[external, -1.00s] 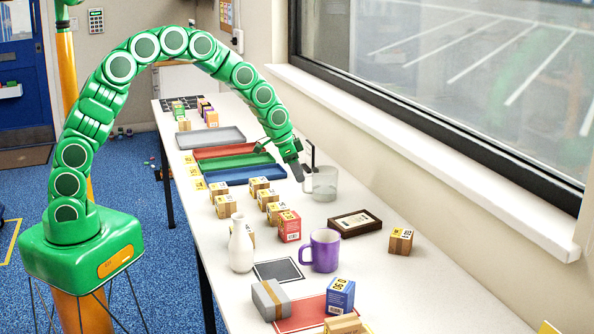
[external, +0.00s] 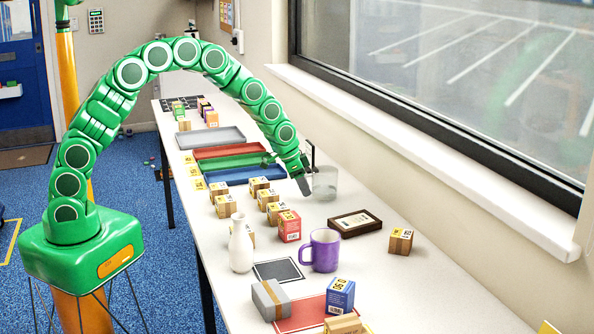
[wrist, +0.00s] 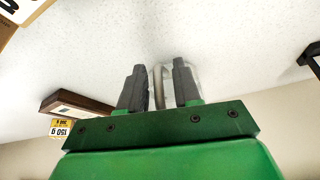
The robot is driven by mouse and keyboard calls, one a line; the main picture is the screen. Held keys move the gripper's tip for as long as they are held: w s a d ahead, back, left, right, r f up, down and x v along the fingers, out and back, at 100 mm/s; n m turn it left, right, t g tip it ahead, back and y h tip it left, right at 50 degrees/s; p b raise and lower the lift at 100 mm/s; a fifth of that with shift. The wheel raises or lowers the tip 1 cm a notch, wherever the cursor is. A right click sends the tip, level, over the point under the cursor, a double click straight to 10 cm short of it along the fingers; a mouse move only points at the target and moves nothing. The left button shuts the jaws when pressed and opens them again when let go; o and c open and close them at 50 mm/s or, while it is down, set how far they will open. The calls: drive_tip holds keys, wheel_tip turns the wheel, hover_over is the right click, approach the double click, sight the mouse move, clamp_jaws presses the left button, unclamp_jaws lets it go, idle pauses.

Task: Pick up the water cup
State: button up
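The water cup (external: 325,184) is a clear, upright glass mug on the white table, near the window side. My gripper (external: 309,170) is at its left side, with its dark fingers spread. In the wrist view, the two fingers of my gripper (wrist: 159,88) are apart, and the glass handle of the cup (wrist: 158,82) shows in the gap between them. The fingers hide part of the cup, and I cannot tell whether either finger touches it.
A dark framed plaque (external: 355,223), a purple mug (external: 325,250) and a white bottle (external: 240,248) stand nearer. Small cartons (external: 260,184) lie left of the cup. A blue tray (external: 228,174) is behind. Bare table lies to the right, beside the window sill (external: 420,150).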

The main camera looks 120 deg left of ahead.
clamp_jaws()
drive_tip(key=shift+r, duration=0.1)
idle(0.3)
drive_tip(key=shift+r, duration=1.55)
drive_tip(key=s+d+r, duration=0.9)
drive_tip(key=d, duration=0.1)
drive_tip(key=shift+s+r, duration=0.25)
drive_tip(key=shift+r, duration=0.05)
